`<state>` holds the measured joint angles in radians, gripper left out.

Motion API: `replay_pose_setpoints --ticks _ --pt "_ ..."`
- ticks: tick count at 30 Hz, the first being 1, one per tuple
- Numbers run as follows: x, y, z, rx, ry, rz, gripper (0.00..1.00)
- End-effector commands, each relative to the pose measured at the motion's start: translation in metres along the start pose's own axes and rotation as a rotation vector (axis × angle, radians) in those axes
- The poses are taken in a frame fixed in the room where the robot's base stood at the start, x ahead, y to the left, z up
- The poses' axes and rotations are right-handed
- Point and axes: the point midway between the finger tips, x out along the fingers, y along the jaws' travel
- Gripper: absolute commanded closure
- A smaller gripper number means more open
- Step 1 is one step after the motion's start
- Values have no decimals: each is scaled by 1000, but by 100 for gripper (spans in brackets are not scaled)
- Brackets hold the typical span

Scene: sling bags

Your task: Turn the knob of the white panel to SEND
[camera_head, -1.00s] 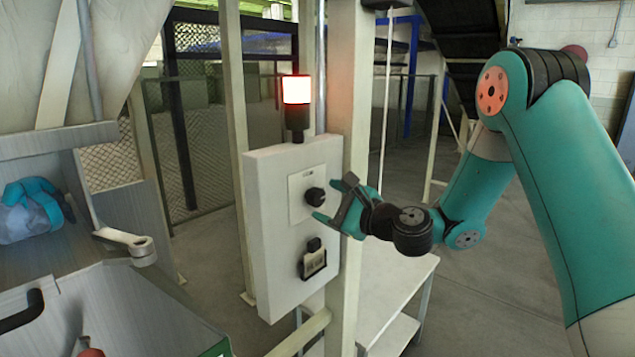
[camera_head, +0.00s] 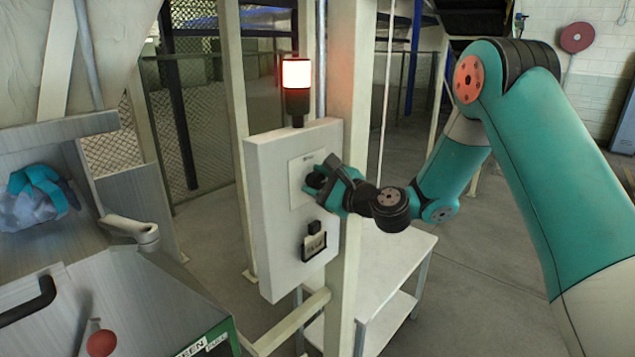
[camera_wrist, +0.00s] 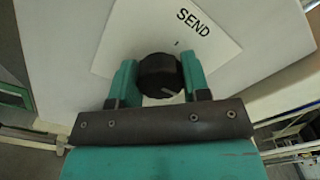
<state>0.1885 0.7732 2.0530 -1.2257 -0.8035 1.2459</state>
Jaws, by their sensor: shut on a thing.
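The white panel (camera_head: 272,190) is mounted on a post, with a red-lit lamp (camera_head: 297,75) on its top. The black round knob (camera_wrist: 160,76) sits on a white plate (camera_wrist: 218,40) that carries the word SEND. My gripper (camera_head: 322,182) has its teal fingers on both sides of the knob, shut on it. In the wrist view, a pale mark on the knob lies at its lower right side, while SEND is above and to the right. In the head view my fingers hide part of the knob.
A black holder with a card (camera_head: 314,242) is on the panel below the knob. A white table (camera_head: 395,275) stands behind to the right. A metal chute (camera_head: 110,290) with a lever and a blue-and-clear bag (camera_head: 38,195) are at the left.

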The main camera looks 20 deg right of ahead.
Motion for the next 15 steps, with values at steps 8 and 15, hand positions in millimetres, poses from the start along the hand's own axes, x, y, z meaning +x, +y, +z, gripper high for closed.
replay_pose_setpoints --ticks 8,15 --pt "0 2 -2 -82 -1 -1 81" --pt "0 4 -3 -262 -2 -2 80"
